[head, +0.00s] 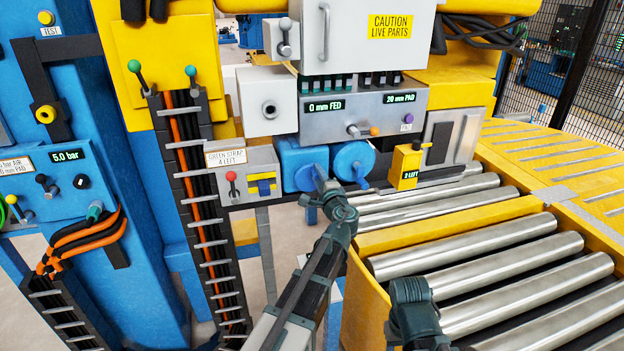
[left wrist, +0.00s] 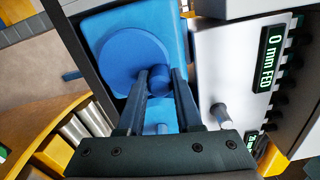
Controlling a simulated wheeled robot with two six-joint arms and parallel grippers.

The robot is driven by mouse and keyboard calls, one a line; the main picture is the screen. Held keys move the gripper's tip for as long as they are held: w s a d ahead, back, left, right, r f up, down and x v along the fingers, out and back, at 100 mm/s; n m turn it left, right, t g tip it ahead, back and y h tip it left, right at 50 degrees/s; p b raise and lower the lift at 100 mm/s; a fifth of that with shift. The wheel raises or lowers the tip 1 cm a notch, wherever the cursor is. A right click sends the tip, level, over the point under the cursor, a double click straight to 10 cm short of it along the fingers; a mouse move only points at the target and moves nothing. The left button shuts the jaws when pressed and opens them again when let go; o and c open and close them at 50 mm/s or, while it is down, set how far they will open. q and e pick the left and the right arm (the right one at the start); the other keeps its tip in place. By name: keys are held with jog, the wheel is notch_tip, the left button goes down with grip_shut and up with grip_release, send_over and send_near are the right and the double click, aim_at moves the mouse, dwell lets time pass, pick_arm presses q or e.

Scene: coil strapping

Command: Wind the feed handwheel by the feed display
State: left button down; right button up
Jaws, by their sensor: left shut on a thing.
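The feed handwheel (left wrist: 122,66) is a round blue disc on a blue housing, with a small blue handle (left wrist: 160,82) on its face. In the head view the blue handwheel (head: 303,174) sits below the feed display (head: 324,106), which reads 0 mm FED. My left gripper (head: 321,180) reaches up to it from below. In the left wrist view the fingers (left wrist: 163,88) are shut on the handle, one on each side, and cover part of it.
A grey knob (left wrist: 219,115) juts out under the display. A yellow box (head: 406,166) marked 2 LEFT and a roller conveyor (head: 500,250) lie further right. A lever box (head: 247,177) is on the left.

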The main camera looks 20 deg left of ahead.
pick_arm(q)
jog(key=shift+s+a+r+n, duration=0.1)
jog(key=shift+s+a+n, duration=0.15)
jog(key=shift+n, duration=0.8)
jog(key=shift+s+a+n, duration=0.1)
jog(key=shift+a+n, duration=0.15)
jog(key=shift+n, duration=0.8)
grip_release()
jog(key=shift+s, duration=0.1)
jog(key=shift+v, duration=3)
